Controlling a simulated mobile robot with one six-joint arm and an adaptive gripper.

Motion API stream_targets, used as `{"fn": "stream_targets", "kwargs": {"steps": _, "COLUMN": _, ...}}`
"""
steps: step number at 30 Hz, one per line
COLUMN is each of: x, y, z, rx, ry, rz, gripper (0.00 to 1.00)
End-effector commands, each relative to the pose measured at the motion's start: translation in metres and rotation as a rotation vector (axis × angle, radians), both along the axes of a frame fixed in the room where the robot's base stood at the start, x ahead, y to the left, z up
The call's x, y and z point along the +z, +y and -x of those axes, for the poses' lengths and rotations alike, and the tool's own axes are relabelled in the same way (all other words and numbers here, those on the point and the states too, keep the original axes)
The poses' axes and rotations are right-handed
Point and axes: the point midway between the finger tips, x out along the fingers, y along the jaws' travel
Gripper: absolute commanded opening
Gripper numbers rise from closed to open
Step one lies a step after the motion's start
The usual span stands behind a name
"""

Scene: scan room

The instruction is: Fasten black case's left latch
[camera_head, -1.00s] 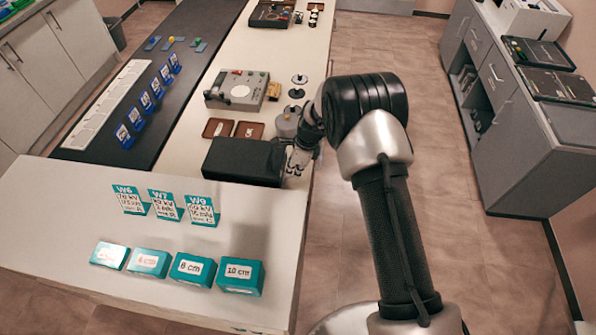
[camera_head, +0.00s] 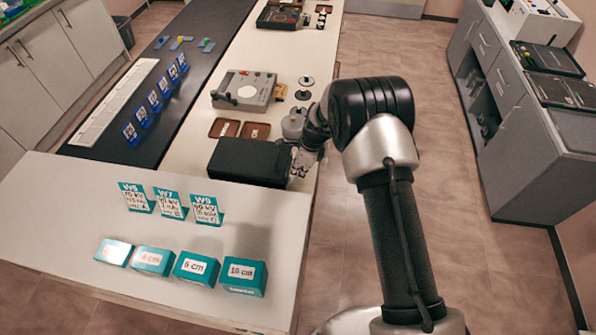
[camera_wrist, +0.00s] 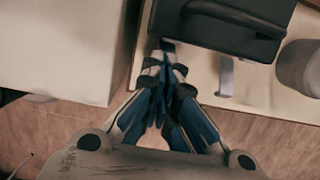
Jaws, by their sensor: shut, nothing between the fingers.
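The black case (camera_head: 250,161) lies closed-looking on the white counter, at its right edge, in the head view. In the wrist view the case (camera_wrist: 205,28) fills the top middle, with a dark handle along its right part. My gripper (camera_head: 300,163) is at the case's right side. In the wrist view my gripper (camera_wrist: 165,62) has its fingers together, empty, with tips at the case's lower left edge. A small dark piece (camera_wrist: 167,46) on that edge is right at the tips; whether they touch it is unclear. The left latch's position cannot be made out clearly.
A grey round object (camera_head: 293,124) stands behind the case, near my wrist. Brown trays (camera_head: 224,128) and a grey device (camera_head: 243,91) sit farther back. Teal cards (camera_head: 168,202) and teal blocks (camera_head: 195,268) stand in front. Open floor (camera_head: 450,180) is to the right.

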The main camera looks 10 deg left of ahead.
Motion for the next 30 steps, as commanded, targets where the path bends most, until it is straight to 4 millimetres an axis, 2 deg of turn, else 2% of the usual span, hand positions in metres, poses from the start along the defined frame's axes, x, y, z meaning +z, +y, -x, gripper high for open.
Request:
{"fn": "stream_targets", "kwargs": {"steps": 16, "x": 0.001, "y": 0.0, "z": 0.0, "rx": 0.0, "ry": 0.0, "rz": 0.0, "gripper": 0.0}}
{"fn": "stream_targets", "kwargs": {"steps": 30, "x": 0.017, "y": 0.0, "z": 0.0, "rx": 0.0, "ry": 0.0, "rz": 0.0, "gripper": 0.0}}
